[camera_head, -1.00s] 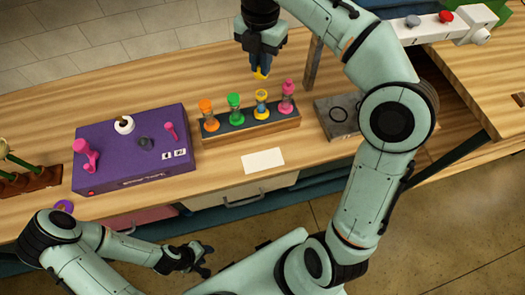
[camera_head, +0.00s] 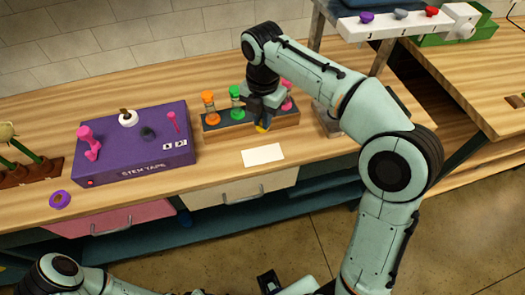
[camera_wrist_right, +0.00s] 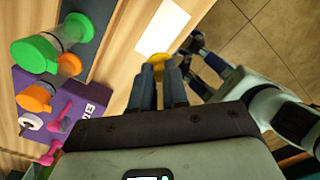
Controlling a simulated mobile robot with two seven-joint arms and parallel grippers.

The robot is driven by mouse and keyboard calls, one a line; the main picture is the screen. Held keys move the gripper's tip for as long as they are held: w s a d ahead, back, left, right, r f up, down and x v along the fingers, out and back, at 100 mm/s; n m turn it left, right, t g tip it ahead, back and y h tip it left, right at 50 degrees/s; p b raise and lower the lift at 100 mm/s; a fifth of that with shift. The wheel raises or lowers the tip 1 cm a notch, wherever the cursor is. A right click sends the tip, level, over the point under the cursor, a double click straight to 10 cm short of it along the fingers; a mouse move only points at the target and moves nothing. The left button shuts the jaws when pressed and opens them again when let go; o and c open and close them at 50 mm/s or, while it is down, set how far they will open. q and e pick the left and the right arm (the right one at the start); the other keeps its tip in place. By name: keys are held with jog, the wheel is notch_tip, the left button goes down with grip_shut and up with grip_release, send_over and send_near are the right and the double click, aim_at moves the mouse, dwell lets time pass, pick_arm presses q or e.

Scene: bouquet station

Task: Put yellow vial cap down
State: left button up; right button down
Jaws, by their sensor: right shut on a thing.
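My right gripper (camera_head: 262,117) is shut on the yellow vial cap (camera_head: 263,127), which shows just below its fingertips, in front of the rack's front face in the head view. In the right wrist view the cap (camera_wrist_right: 183,64) sits at the fingertips, partly hidden by them. The vial rack (camera_head: 222,134) holds an orange-capped vial (camera_head: 209,105), a green-capped vial (camera_head: 236,100) and a pink one (camera_head: 287,98). The yellow vial is hidden behind my gripper. My left gripper (camera_wrist_right: 193,66) shows in the right wrist view, its fingers apart and empty.
A white card (camera_head: 263,155) lies on the bench in front of the rack. A purple stem tape box (camera_head: 135,160) stands to the left, with a purple ring (camera_head: 60,199) near the bench edge. A grey block (camera_head: 328,118) is right of the rack.

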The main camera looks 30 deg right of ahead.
aim_at(262, 155)
pick_arm(q)
jog(key=f+b, duration=0.1)
jog(key=s+f+b, duration=0.1)
jog(key=shift+s+f, duration=0.15)
jog(key=shift+f, duration=0.25)
pick_arm(e)
notch_tip(262, 155, down, 13)
jog(key=shift+r, duration=0.2)
jog(key=shift+f, duration=0.15)
jog(key=c, duration=1.1)
grip_release()
notch_tip(262, 155, up, 12)
jog(key=shift+r+p, duration=0.2)
jog(key=shift+p, duration=0.95)
pick_arm(q)
jog(key=r, duration=0.1)
jog(key=w+r, duration=0.1)
jog(key=shift+r, duration=0.35)
pick_arm(e)
jog(key=shift+s, duration=0.1)
